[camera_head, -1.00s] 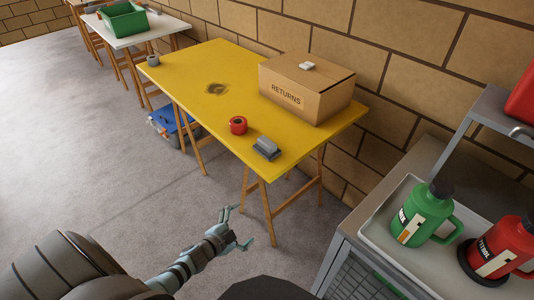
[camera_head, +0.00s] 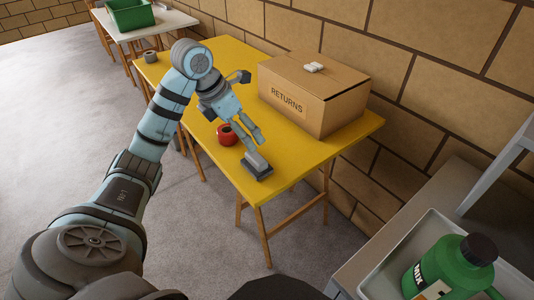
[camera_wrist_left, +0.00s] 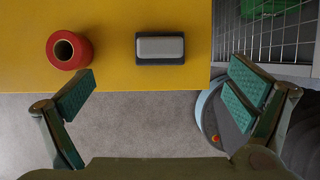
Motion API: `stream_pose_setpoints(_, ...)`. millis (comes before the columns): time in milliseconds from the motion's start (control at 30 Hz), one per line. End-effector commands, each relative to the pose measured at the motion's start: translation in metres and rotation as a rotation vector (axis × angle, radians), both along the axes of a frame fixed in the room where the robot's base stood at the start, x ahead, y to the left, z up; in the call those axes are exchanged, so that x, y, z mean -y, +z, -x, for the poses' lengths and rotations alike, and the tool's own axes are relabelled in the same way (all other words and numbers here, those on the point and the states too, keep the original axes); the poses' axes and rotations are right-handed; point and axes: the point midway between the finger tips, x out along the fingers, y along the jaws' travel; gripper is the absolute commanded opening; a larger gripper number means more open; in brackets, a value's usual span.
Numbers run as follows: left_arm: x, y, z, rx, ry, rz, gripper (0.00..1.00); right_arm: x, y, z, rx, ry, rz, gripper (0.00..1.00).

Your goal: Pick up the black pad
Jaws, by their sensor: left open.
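The black pad (camera_wrist_left: 160,62) lies near the front edge of the yellow table, with a grey block on its top in the left wrist view. In the head view the pad (camera_head: 258,173) is at the table's near corner, partly behind my gripper's finger. My left gripper (camera_head: 246,106) is above the table, open and empty. In the left wrist view its two fingers (camera_wrist_left: 160,92) are wide apart, with the pad ahead between them and not touched. My right gripper is not in view.
A red tape roll (camera_head: 227,134) stands close to the pad, left of it in the wrist view. A cardboard RETURNS box (camera_head: 312,95) sits behind on the yellow table (camera_head: 330,148). A grey roll (camera_head: 150,57) is at the far end. A green can (camera_head: 455,268) stands at right.

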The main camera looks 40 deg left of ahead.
Motion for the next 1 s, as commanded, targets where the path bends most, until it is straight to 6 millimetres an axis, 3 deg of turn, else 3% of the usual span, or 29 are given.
stream_pose_setpoints(300,-0.001,-0.069,-0.017,-0.007,0.020,-0.015,0.98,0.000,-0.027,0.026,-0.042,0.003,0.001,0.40)
stream_pose_setpoints(467,0.002,-0.088,-0.026,-0.006,0.020,-0.015,0.98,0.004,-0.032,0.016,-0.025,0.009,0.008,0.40)
stream_pose_setpoints(700,0.010,-0.130,-0.039,-0.005,0.019,-0.014,0.98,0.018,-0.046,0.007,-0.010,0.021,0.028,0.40)
stream_pose_setpoints(933,0.011,-0.133,-0.042,-0.005,0.016,-0.016,0.98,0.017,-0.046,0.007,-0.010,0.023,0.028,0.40)
stream_pose_setpoints(1000,0.011,-0.133,-0.042,-0.005,0.016,-0.016,0.90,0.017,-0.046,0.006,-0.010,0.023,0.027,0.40)
